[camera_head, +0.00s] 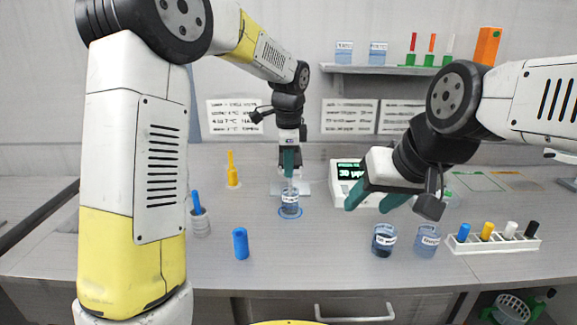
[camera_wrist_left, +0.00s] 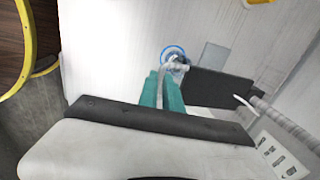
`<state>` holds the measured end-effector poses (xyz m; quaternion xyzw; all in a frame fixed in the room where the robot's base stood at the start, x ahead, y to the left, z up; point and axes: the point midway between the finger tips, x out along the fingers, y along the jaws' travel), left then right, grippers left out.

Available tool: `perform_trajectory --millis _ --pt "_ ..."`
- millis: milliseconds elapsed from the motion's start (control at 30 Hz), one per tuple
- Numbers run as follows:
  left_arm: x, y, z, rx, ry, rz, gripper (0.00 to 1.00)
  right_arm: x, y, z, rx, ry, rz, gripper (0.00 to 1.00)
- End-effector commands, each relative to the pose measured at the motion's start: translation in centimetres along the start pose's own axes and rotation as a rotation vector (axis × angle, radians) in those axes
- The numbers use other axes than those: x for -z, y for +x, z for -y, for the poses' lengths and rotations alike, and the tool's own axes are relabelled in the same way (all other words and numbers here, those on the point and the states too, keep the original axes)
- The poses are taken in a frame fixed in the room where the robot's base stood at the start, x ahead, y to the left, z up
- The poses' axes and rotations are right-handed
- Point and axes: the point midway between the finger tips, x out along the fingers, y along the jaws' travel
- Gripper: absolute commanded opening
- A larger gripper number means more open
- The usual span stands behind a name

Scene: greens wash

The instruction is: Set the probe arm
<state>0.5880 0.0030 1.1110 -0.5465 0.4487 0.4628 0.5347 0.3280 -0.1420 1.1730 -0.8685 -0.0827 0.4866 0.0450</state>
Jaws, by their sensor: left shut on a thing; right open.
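My left gripper (camera_head: 290,174) points down at the back middle of the counter. Its teal fingers are shut on a pale, slim bar, apparently the probe arm (camera_wrist_left: 163,82), between them in the left wrist view. Below it a labelled glass beaker (camera_head: 290,204) stands within a blue ring (camera_head: 283,215); the ring also shows in the left wrist view (camera_wrist_left: 166,50). The probe's lower end cannot be made out clearly. A grey plate (camera_head: 305,188) lies behind the beaker. A white meter (camera_head: 341,184) with a green display stands to the right. My right gripper (camera_head: 374,199) is open and empty in front of it.
Two labelled beakers (camera_head: 384,241) (camera_head: 427,241) stand at the front right, beside a white rack (camera_head: 500,245) with several coloured caps. The front middle counter is clear.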

Motion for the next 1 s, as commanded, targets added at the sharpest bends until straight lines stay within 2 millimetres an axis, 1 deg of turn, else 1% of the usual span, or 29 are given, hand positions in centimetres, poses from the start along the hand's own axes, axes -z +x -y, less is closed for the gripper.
perform_trajectory --millis 167,267,367,533,600,700,800,1000 --pt "0.0 -0.1 0.1 0.002 0.000 0.000 0.00 0.0 0.0 0.0 0.000 0.000 0.000 0.51" --pt "0.0 -0.7 0.2 0.004 -0.001 -0.001 0.00 0.0 0.0 0.0 0.000 0.000 0.000 0.51" --pt "0.0 -2.6 0.7 0.008 -0.001 -0.002 0.00 0.0 0.0 0.0 0.000 0.000 0.000 0.51" --pt "0.0 -6.8 1.4 0.008 -0.003 -0.003 0.00 0.0 0.0 0.0 0.000 0.000 0.000 0.51" --pt "0.0 -8.1 1.6 0.008 -0.002 -0.003 0.00 0.0 0.0 0.0 0.000 0.000 0.000 0.51" --pt "0.0 -9.3 1.7 0.005 -0.002 -0.002 0.00 0.0 0.0 0.0 0.000 0.000 0.000 0.51" --pt "-0.1 -9.7 1.8 0.005 -0.002 -0.001 0.00 0.0 0.0 0.0 0.000 0.000 0.000 0.51" --pt "0.0 -9.9 1.8 0.009 -0.002 -0.003 0.00 0.0 0.0 0.0 0.000 0.000 0.000 0.51"
